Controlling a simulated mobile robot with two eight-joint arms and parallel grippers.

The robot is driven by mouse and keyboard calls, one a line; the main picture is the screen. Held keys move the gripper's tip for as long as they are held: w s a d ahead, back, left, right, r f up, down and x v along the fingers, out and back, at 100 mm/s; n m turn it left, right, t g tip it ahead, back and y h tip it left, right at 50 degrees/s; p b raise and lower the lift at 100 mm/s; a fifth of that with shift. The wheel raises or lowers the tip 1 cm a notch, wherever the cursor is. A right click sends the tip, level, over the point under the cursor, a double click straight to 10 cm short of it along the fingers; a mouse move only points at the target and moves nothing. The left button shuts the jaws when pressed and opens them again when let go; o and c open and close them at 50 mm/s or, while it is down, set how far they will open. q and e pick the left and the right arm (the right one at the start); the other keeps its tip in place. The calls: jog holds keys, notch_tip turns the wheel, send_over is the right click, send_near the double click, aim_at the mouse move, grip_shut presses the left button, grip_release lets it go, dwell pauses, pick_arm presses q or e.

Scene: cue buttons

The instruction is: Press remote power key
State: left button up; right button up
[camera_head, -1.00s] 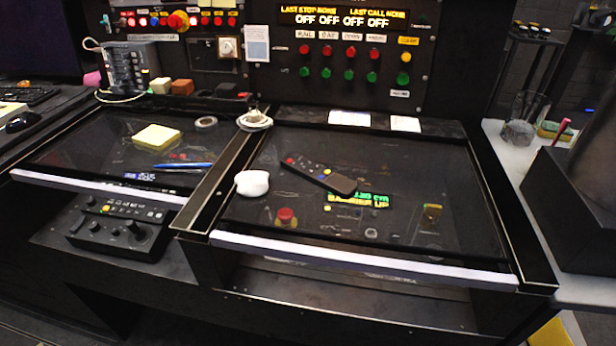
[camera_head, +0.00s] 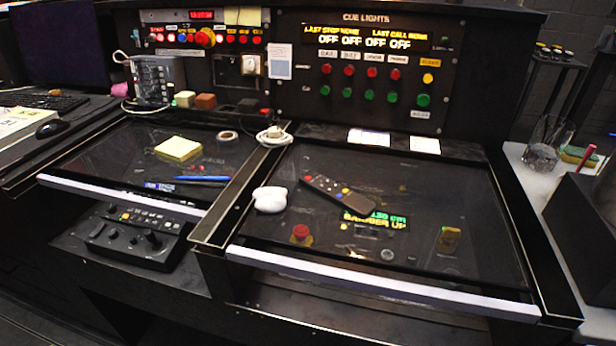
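The remote (camera_head: 339,194) is a dark handset with small coloured keys. It lies at a slant on the right glass-topped desk panel (camera_head: 450,205), its upper left end near a white rounded object. A small red key (camera_head: 308,178) shows at that upper left end; its marking is too small to read. Neither of my grippers is in view.
A white rounded object (camera_head: 270,199) sits just left of the remote. A red button (camera_head: 300,232) and a lit display (camera_head: 375,220) show nearby in the panel. A coiled white cable (camera_head: 273,136) lies behind. The panel's right side is largely clear.

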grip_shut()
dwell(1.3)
